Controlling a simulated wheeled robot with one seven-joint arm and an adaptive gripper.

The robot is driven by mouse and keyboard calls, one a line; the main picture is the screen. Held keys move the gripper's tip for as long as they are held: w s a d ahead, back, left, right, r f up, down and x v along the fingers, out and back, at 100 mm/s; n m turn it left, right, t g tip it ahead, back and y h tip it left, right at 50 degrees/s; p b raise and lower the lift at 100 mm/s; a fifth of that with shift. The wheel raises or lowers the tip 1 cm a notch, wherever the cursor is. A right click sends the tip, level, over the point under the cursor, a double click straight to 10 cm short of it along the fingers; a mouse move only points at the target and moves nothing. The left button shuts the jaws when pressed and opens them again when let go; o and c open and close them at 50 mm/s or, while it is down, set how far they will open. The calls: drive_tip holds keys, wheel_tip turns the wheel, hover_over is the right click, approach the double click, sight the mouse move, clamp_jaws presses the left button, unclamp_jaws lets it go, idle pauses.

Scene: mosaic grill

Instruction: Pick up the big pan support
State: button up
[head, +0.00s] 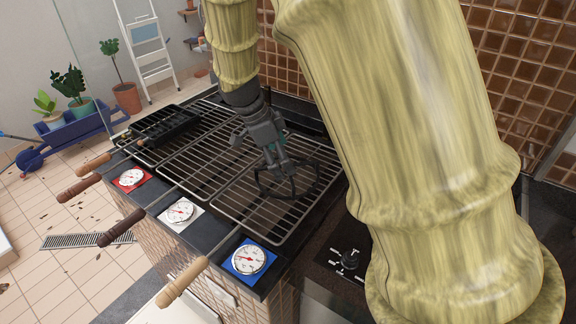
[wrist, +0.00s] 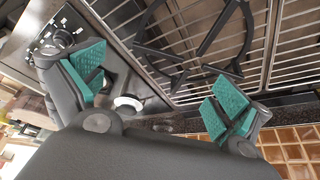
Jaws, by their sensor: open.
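The big pan support (head: 290,197), a dark round frame with inward prongs, lies on the right-hand grill grate. Part of it shows at the top of the wrist view (wrist: 212,33), beyond the fingers. My gripper (head: 284,168) is open and points down over the support in the head view, partly covering it. In the wrist view its teal-padded fingers (wrist: 158,85) are spread wide with nothing held between them. I cannot tell whether a fingertip touches the support.
Several grates with wooden handles (head: 182,283) cover the grill. A black rack (head: 170,128) sits at the far left. Dials line the front, and a knob panel (head: 350,260) is at right. A brown tiled wall (head: 540,60) stands behind.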

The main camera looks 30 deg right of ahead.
drive_tip(key=p+x, duration=0.1)
drive_tip(key=x, duration=0.2)
drive_tip(key=shift+w+f, duration=0.1)
drive_tip(key=f, duration=0.1)
drive_tip(key=d+f+p, duration=0.1)
drive_tip(key=f, duration=0.1)
drive_tip(key=shift+w, duration=0.2)
drive_tip(key=shift+s+f, duration=0.1)
drive_tip(key=shift+s, duration=0.15)
drive_tip(key=c, duration=1.1)
drive_tip(key=shift+o, duration=0.2)
